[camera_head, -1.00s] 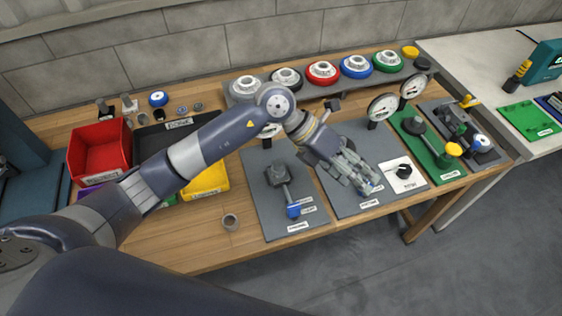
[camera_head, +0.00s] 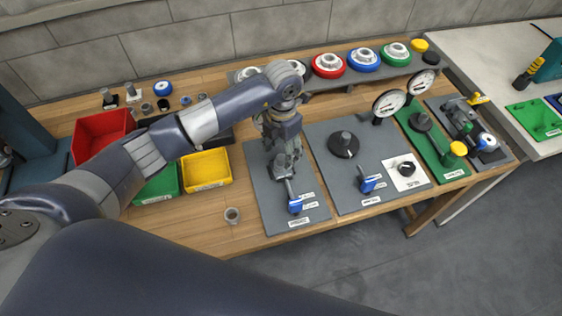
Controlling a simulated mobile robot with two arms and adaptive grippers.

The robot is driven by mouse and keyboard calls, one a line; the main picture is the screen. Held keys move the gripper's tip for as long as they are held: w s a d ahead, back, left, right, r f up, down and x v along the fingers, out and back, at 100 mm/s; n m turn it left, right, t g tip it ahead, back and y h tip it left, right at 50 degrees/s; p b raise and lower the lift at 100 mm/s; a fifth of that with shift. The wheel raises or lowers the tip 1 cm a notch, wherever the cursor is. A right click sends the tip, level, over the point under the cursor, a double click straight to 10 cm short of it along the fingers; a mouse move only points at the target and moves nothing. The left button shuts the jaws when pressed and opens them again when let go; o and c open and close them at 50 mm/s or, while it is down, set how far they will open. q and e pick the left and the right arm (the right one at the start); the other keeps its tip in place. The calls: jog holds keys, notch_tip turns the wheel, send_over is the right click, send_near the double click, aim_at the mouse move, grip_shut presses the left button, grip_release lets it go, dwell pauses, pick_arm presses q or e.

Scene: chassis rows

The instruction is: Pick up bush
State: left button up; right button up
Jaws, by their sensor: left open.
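Several small round parts, including a dark one (camera_head: 163,105), sit at the back left of the bench; I cannot tell whether any is a bush. My left gripper (camera_head: 284,168) is open and points down over the left grey plate (camera_head: 262,220), to the right of and behind the ring. It hides part of the fixture there. My right gripper is not in view.
Red (camera_head: 101,128), green (camera_head: 158,187) and yellow (camera_head: 206,168) bins stand at the left. A fixture plate with a dark disc (camera_head: 343,145) and a green plate (camera_head: 440,160) lie to the right, with gauges. Coloured wheels (camera_head: 328,65) line the back shelf.

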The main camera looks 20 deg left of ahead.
aim_at(282, 156)
pick_arm(q)
notch_tip(282, 156, down, 4)
jog(key=shift+s+r+p, duration=0.1)
jog(key=shift+r+p, duration=0.05)
jog(key=shift+p, duration=0.55)
jog(key=shift+d+f, duration=0.1)
jog(key=shift+f, duration=0.25)
jog(key=shift+c, duration=0.6)
jog(key=c, duration=1.1)
jog(key=shift+r, duration=0.1)
notch_tip(282, 156, up, 10)
jog(key=b, duration=0.2)
jog(key=shift+b, duration=0.4)
